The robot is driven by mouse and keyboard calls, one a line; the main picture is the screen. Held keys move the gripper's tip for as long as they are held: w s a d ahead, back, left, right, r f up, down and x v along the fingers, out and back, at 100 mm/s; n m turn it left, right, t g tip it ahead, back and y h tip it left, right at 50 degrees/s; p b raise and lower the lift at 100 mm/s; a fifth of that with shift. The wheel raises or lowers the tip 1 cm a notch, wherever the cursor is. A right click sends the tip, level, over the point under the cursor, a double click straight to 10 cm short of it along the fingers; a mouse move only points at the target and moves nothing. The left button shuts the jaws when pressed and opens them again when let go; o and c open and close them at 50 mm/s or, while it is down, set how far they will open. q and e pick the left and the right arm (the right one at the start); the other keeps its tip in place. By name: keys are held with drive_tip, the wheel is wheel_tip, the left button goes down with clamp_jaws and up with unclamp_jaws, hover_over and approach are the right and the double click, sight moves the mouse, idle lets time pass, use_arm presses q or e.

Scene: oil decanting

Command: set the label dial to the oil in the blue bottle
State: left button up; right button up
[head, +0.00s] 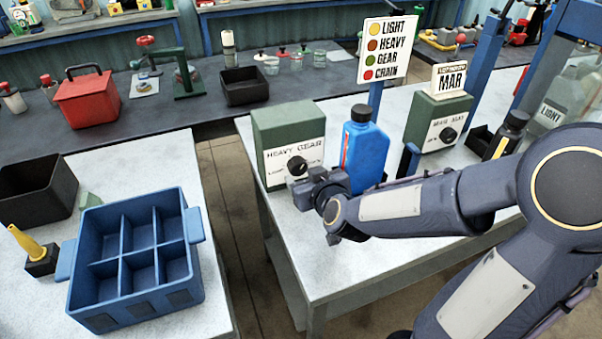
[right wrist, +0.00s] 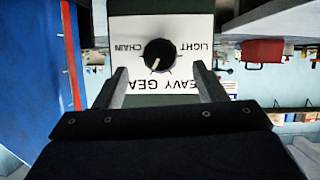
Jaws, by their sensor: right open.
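The label dial is a black knob (head: 297,165) on the white face of a green box (head: 290,125). In the right wrist view the knob (right wrist: 160,56) appears upside down among the words LIGHT, HEAVY, GEAR and CHAIN. Its pale mark points down and slightly left there, toward the GEAR side. My right gripper (right wrist: 160,75) is open, its fingers in front of the dial face, either side of the knob and apparently apart from it. The blue bottle (head: 364,150) stands upright with a black cap, right of the box; its oil's name is not readable. My left gripper is not in view.
A colour sign (head: 387,50) lists LIGHT yellow, HEAVY brown, GEAR green and CHAIN red. A second green dial box (head: 438,122) and a dark bottle (head: 506,135) stand to the right. A blue divided crate (head: 135,255) sits on the left table.

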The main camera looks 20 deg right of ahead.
sight(300, 169)
drive_tip(key=b+x, duration=0.1)
drive_tip(key=x, duration=0.4)
drive_tip(key=shift+c, duration=0.3)
drive_tip(key=c, duration=0.9)
